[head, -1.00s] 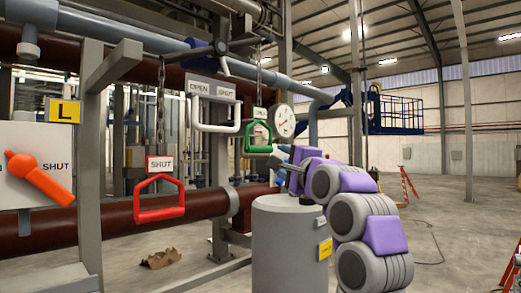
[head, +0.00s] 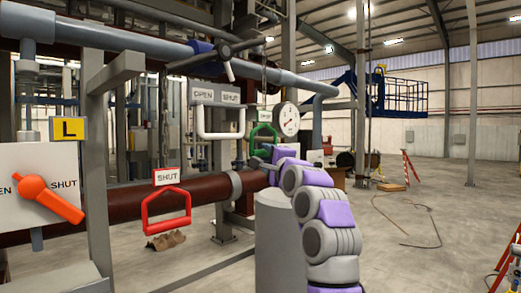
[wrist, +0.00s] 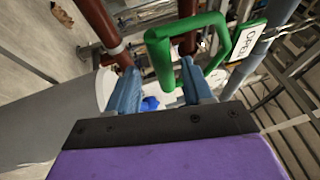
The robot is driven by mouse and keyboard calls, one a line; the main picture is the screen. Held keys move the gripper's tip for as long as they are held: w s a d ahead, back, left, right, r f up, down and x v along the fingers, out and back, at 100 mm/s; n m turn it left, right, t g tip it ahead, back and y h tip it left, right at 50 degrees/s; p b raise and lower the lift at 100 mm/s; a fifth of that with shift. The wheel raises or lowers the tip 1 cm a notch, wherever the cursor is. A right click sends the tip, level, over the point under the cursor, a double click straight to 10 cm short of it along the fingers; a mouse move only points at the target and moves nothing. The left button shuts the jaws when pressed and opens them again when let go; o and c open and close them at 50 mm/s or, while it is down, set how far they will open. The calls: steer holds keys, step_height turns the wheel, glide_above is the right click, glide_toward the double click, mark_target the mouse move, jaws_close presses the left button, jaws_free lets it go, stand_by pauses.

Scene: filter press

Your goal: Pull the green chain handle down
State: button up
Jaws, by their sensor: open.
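The green chain handle (head: 265,131) hangs below its white "OPEN" tag, beside the round gauge in the head view. In the wrist view the green handle (wrist: 187,26) is large and close, with its bars in front of and beside the fingers. My gripper (head: 262,160) is at the handle's lower part in the head view. Its two blue fingers (wrist: 157,82) are spread apart in the wrist view. I cannot tell whether a finger touches the handle.
A red "SHUT" handle (head: 166,208) hangs on a chain at left. An orange lever (head: 48,199) sits on a white panel. A grey drum (head: 275,232) stands below my arm. A pressure gauge (head: 288,119) is just right of the handle. Open floor lies at right.

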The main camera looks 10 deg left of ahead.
mark_target(266, 153)
steer(key=shift+r+p+x, duration=0.15)
steer(key=shift+p+x, duration=0.65)
steer(key=shift+x, duration=0.2)
steer(key=shift+r+p+x, duration=0.15)
steer(key=shift+p+x, duration=0.6)
steer(key=shift+x, duration=0.2)
steer(key=shift+p+x, duration=0.7)
steer(key=shift+x, duration=0.2)
steer(key=shift+w+d+f, duration=0.1)
steer(key=shift+f, duration=0.1)
steer(key=shift+c, duration=0.5)
jaws_close()
